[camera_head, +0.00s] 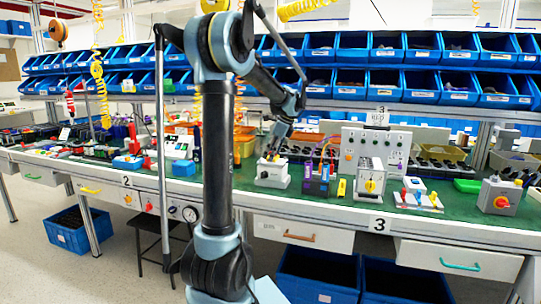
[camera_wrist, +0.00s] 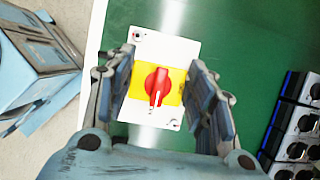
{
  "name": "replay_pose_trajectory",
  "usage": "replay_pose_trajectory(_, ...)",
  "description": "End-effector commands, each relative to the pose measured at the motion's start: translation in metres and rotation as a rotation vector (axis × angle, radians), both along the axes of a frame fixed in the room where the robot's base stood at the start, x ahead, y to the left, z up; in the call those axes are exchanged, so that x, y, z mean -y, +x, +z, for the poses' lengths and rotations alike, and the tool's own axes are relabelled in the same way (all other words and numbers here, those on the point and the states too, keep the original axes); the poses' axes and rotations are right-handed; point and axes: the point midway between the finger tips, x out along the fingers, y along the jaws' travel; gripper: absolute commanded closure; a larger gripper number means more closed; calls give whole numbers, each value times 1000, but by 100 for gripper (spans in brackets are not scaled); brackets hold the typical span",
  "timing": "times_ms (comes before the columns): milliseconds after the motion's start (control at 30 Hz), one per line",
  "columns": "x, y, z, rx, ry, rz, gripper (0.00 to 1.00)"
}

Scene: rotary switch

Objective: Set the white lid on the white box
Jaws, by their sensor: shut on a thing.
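My gripper (camera_head: 271,156) is low over the green bench, at a white box (camera_head: 272,178). In the wrist view, my gripper (camera_wrist: 160,98) has its two fingers on either side of the white lid (camera_wrist: 163,48), shut on it. The lid carries a yellow plate with a red rotary knob (camera_wrist: 157,86), and its screw corners show. In the head view the fingers cover most of the lid, right at the top of the box. In the wrist view the lid hides the box. I cannot tell whether the lid is fully seated.
Dark and purple modules (camera_head: 318,181) stand just right of the box; black modules also show in the wrist view (camera_wrist: 298,125). A white switch unit (camera_head: 370,180) and a grey box with a red knob (camera_head: 499,196) stand farther right. Blue bins line the back. The bench's front edge is close.

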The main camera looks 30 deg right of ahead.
Motion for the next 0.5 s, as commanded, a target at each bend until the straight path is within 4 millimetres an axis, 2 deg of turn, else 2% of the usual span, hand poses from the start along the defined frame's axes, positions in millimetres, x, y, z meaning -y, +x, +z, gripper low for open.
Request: replay_pose_trajectory(500, 0, 0, -11, 0, 0, 0, 77)
